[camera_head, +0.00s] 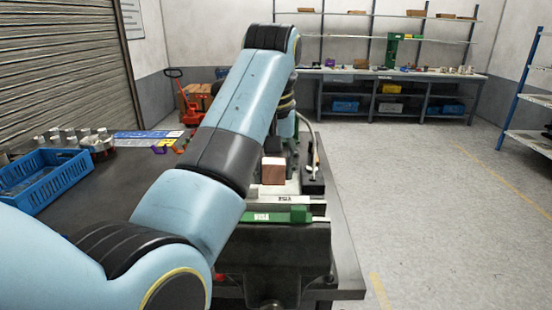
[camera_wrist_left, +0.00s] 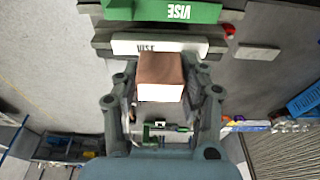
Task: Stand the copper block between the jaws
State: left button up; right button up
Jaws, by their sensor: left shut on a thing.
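The copper block (camera_head: 273,170) shows at the vise in the head view, just beyond the green front jaw. In the left wrist view the copper block (camera_wrist_left: 161,68) sits between the fingers of my left gripper (camera_wrist_left: 161,84), which is shut on it. The vise has a green jaw (camera_head: 282,214) with a white label and a pale jaw strip (camera_wrist_left: 205,48). The wrist view also shows the green jaw (camera_wrist_left: 180,12) past the block. My left arm hides most of the gripper in the head view. I cannot tell whether the block touches the vise. My right gripper is not in view.
A blue crate (camera_head: 45,178) stands on the bench at left, with several metal parts behind it. A dark box (camera_head: 313,180) with a rod-like tool lies right of the vise. The bench edge and open floor are farther right. Shelves stand at the back.

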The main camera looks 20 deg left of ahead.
aim_at(274, 184)
pick_arm(q)
notch_tip(274, 184, down, 3)
jog(key=shift+r, duration=0.15)
notch_tip(274, 184, down, 2)
jog(key=shift+f, duration=0.35)
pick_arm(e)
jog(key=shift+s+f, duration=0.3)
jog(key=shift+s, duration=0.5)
pick_arm(q)
jog(key=shift+r, duration=0.1)
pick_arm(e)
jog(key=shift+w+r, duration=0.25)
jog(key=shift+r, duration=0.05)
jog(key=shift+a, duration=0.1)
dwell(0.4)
pick_arm(q)
jog(key=shift+f, duration=0.75)
